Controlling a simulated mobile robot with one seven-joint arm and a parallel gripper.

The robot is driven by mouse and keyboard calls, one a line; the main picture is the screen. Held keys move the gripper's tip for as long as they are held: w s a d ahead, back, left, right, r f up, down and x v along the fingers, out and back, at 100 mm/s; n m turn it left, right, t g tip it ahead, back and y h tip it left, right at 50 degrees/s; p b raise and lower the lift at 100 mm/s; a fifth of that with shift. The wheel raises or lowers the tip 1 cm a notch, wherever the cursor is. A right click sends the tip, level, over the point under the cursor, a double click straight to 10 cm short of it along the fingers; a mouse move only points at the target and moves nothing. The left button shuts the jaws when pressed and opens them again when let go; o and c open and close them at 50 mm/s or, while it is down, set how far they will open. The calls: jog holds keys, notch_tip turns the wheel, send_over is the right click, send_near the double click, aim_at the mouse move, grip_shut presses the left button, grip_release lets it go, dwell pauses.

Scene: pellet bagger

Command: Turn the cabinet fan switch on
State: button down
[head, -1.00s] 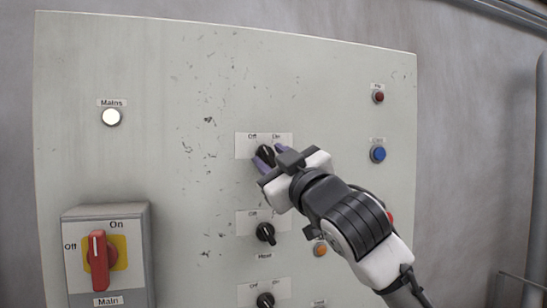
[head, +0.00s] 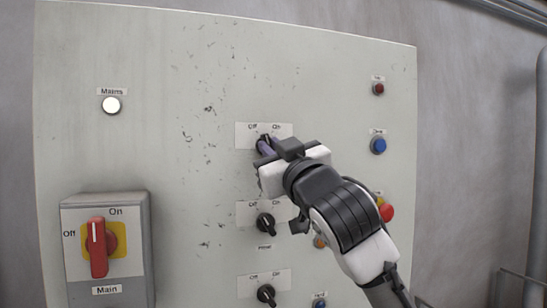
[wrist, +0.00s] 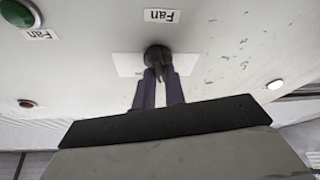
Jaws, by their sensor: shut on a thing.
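The fan switch is a black rotary knob (head: 265,139) on a white plate marked Off on the left and On on the right. It also shows in the wrist view (wrist: 157,54), beside an upside-down "Fan" label (wrist: 162,16). My gripper (head: 266,148) reaches it from the lower right, its purple-grey fingers shut on the knob. In the wrist view the two fingers (wrist: 158,76) pinch the knob's dark grip between them. The fingers hide much of the knob in the head view, and I cannot tell exactly which mark it points to.
Two similar black knobs, an upper (head: 265,223) and a lower (head: 266,294), sit below. A red main switch (head: 98,248) stands out at lower left. A white Mains lamp (head: 111,105) is lit. A blue button (head: 378,145) and red button (head: 386,212) are at right.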

jog(key=shift+s+a+m+t+h+b, duration=0.1)
jog(key=shift+m+t+h+b, duration=0.25)
jog(key=shift+m+h, duration=1.45)
jog(key=shift+w+a+m+t+h+b, duration=0.1)
jog(key=shift+m+h+b, duration=0.5)
jog(key=shift+m, duration=2.35)
jog(key=shift+s+m+t+h+b, duration=0.1)
jog(key=shift+m+t+h+b, duration=0.25)
jog(key=shift+m+h, duration=1.45)
jog(key=shift+m+y, duration=0.6)
jog(key=shift+m, duration=0.05)
jog(key=c, duration=1.5)
grip_release()
jog(key=shift+o, duration=0.2)
jog(key=shift+s, duration=0.1)
jog(key=b+v, duration=0.5)
jog(key=v, duration=0.8)
jog(key=shift+s, duration=0.3)
jog(key=shift+d, duration=0.1)
